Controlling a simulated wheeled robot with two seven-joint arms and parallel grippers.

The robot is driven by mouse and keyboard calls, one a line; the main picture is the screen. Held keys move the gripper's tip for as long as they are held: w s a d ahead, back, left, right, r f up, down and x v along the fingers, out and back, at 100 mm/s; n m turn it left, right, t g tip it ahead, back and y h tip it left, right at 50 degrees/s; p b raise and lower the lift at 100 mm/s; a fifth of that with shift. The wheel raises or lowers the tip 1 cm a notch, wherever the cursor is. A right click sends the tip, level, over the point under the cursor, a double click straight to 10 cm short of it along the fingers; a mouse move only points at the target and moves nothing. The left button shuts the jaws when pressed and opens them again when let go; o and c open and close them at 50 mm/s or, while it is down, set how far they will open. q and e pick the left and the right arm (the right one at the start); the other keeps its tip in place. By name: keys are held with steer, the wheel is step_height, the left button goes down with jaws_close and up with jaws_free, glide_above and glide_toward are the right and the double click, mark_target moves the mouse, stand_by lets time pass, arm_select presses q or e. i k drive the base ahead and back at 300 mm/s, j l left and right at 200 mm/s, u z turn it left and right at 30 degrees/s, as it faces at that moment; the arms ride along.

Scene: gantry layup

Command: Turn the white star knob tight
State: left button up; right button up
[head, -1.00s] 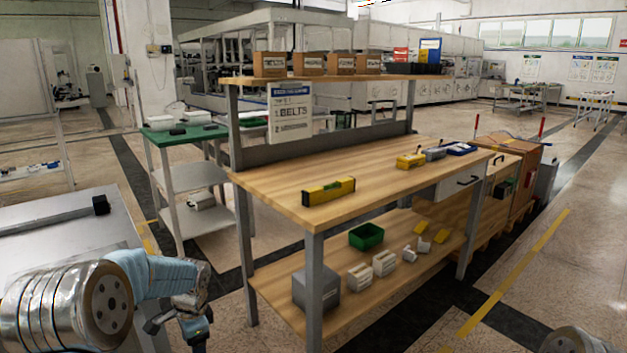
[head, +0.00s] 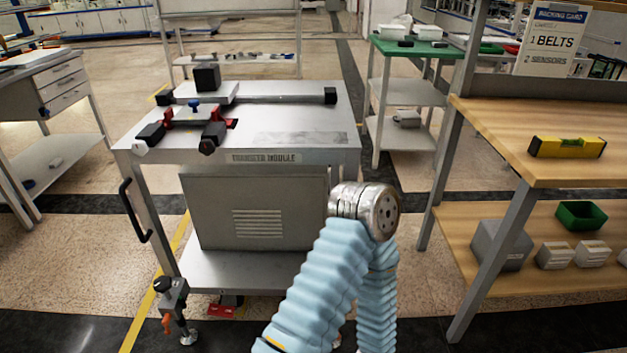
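The transfer module cart (head: 205,174) stands left of centre with a metal top. A small white round part (head: 139,148) sits at the top's front left edge, below a black block. It may be the white star knob, but it is too small to make out star lobes. My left arm in its blue sleeve rises from the bottom centre, with its silver joint in front of the cart's right front corner. My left gripper is not visible. My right gripper is not in view either.
A red and black fixture with a blue knob (head: 194,104) and a long dark bar (head: 285,98) lie on the cart top. A black handle (head: 133,212) sticks out at its left. A wooden workbench (head: 500,130) stands at right, a drawer cabinet (head: 62,85) at left.

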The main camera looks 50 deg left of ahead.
mark_target(140, 148)
steer(key=u, duration=2.05)
